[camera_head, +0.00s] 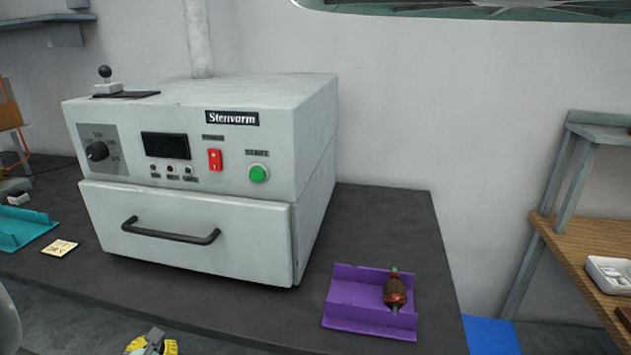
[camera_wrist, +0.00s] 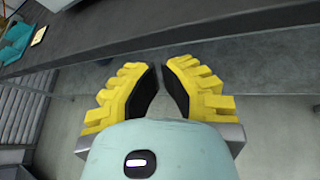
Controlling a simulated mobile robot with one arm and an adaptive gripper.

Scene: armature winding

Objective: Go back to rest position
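My gripper (camera_wrist: 161,82) shows in the wrist view with two yellow ribbed fingers and dark inner pads. The fingers are apart with nothing between them, and the floor shows through the gap. In the head view only the yellow tips of my gripper (camera_head: 151,345) show at the bottom edge, in front of the table edge. A purple tray (camera_head: 352,293) sits on the dark table at the right. A reddish-brown armature (camera_head: 395,291) lies in it, apart from my gripper.
A grey Stenvarm machine (camera_head: 245,190) with a closed drawer (camera_head: 190,245) stands on the dark table (camera_head: 400,215). A teal tray (camera_head: 22,228) and a small note (camera_head: 60,248) lie at the left. A wooden shelf (camera_head: 575,245) stands at the right.

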